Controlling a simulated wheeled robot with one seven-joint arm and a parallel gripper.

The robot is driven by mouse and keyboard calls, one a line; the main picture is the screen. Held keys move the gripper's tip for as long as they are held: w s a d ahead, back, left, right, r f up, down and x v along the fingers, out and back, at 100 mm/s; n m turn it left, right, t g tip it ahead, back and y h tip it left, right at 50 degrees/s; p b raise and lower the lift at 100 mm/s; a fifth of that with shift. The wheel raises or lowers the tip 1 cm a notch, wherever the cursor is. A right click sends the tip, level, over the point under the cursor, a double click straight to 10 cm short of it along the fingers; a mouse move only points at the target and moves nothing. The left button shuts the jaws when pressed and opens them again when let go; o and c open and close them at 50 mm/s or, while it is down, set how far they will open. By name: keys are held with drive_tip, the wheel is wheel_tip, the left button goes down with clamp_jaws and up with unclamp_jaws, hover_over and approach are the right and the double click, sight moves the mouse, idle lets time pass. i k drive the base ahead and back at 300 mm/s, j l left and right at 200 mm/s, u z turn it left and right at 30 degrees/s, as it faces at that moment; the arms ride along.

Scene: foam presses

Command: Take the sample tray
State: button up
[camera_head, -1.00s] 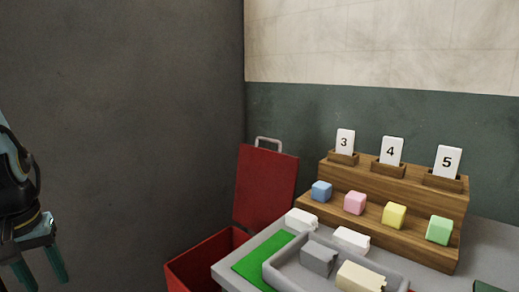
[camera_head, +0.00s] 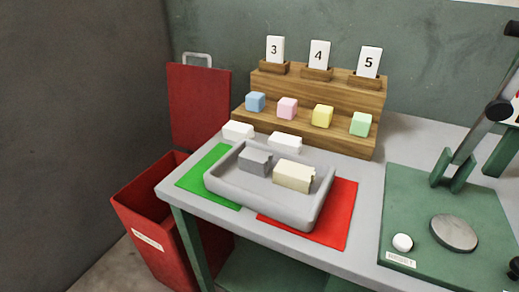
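The sample tray (camera_head: 265,202) is a grey, shallow, rimmed tray on the light grey table. It lies partly over a green mat (camera_head: 207,181) on its left and a red mat (camera_head: 337,215) on its right. Inside it are a dark grey block (camera_head: 255,161) and a cream block (camera_head: 293,176); both look notched or uneven. My gripper is not in view now.
A wooden stepped stand (camera_head: 370,100) behind the tray holds cards 3, 4, 5 and several coloured cubes. Two white blocks (camera_head: 238,131) lie before it. A green press (camera_head: 430,235) stands right. An open red bin (camera_head: 150,215) stands left of the table.

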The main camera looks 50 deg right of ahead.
sight(300, 211)
drive_tip(key=k+l, duration=0.3)
drive_tip(key=k, duration=0.15)
drive_tip(key=k+l, duration=0.35)
drive_tip(key=k, duration=0.1)
